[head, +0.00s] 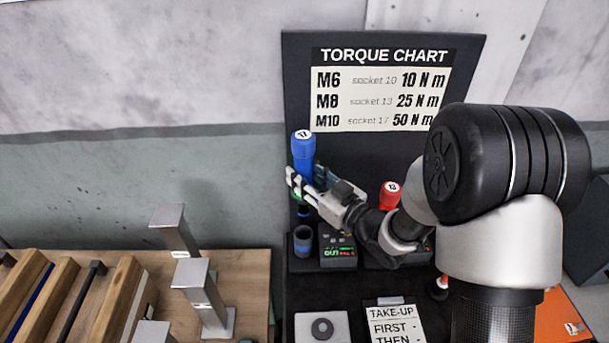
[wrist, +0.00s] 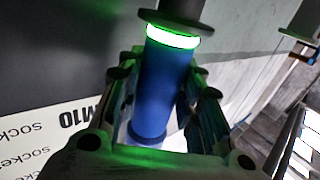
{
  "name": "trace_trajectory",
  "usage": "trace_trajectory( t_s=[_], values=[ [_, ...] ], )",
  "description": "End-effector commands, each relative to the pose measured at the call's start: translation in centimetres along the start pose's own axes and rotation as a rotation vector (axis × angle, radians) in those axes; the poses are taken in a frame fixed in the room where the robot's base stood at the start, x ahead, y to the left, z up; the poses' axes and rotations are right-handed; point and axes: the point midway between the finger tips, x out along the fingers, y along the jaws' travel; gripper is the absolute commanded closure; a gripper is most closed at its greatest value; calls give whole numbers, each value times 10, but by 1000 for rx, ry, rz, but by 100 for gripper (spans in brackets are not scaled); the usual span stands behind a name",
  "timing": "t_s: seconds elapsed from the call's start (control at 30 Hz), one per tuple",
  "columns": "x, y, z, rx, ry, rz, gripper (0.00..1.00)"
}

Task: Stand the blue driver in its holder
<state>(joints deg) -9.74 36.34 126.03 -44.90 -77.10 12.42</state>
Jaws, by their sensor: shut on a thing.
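The blue driver (head: 303,150), marked 17 on its cap, stands upright in the head view in front of the dark chart board. My gripper (head: 300,187) is shut around its body. In the wrist view the blue driver (wrist: 162,85) lies between the two fingers of my gripper (wrist: 160,75), with a lit green ring and a dark collar at its upper end in that picture. A dark, round, open-topped holder cup (head: 303,241) is directly below the driver in the head view. The driver's lower tip is dark and appears just above the cup; the exact gap is unclear.
A box with a lit display (head: 338,253) is right of the cup. A red driver (head: 390,194) stands farther right, partly behind my arm. The torque chart (head: 382,90) is behind. Grey metal posts (head: 200,290) stand on the wooden bench at left.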

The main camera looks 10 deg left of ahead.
Motion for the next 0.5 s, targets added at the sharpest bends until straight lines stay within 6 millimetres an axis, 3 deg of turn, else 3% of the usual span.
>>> trace_trajectory(
  t_s=[0.5],
  values=[
    [1, 0, 56, -3, 6, 0, 97]
  ],
)
